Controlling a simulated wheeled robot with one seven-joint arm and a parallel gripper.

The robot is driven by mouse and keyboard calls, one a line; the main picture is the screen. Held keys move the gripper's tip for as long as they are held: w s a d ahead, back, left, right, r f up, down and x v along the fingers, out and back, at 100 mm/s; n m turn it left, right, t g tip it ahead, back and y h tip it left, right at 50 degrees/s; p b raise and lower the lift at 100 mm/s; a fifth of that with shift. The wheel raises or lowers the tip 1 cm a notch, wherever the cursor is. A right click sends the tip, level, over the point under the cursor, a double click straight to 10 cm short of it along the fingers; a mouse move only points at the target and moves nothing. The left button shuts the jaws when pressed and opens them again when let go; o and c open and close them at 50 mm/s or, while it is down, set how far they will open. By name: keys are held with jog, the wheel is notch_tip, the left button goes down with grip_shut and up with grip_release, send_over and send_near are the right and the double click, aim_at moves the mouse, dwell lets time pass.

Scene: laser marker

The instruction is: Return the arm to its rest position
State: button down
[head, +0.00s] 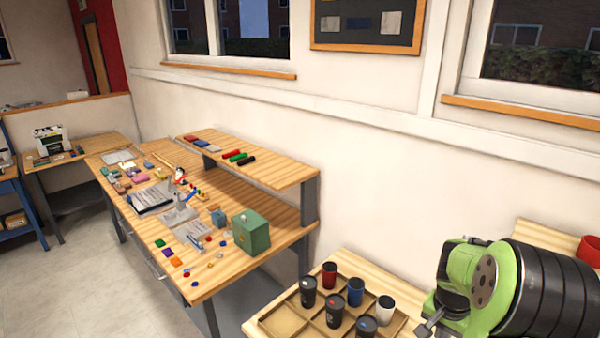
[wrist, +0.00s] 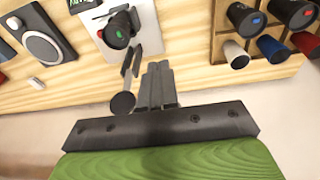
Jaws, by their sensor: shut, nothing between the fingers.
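My arm shows at the right of the head view as a green and black wrist. Part of my gripper (head: 428,326) shows below it, close to the right side of the cup tray (head: 262,325). In the wrist view my gripper (wrist: 156,82) has its grey fingers together with nothing between them. A black cup with a green mark (wrist: 116,36) is just beyond the fingertips, on a pale surface beside a dark grey block (wrist: 148,28). I cannot tell how far apart the fingers and these things are.
The tray's compartments hold several black, red, blue and white cups. They show at the upper right in the wrist view too. A dark device with a round dial (wrist: 42,46) lies at left there. A cluttered wooden workbench (head: 222,282) stands further left. A red mug (head: 589,250) is at far right.

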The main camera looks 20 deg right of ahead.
jog(key=w+a+r+n+t+h+b, duration=0.1)
jog(key=a+r+n, duration=0.15)
jog(key=a, duration=0.35)
jog(key=w+a+r+n, duration=0.1)
jog(key=a+r+n, duration=0.1)
jog(key=a+r, duration=0.25)
jog(key=s+a+r+n+t+y+b, duration=0.1)
jog(key=s+a+n, duration=0.3)
jog(key=a, duration=0.5)
jog(key=s+a+r+n+t+y+b, duration=0.1)
jog(key=s+a+r+n+t, duration=0.1)
jog(key=s+a, duration=0.5)
jog(key=a+n+t, duration=0.1)
jog(key=a+n, duration=0.1)
jog(key=shift+s+a+r+y, duration=0.3)
jog(key=shift+a+y, duration=0.05)
jog(key=shift+y, duration=0.05)
jog(key=shift+w+n, duration=0.1)
jog(key=shift+n, duration=0.15)
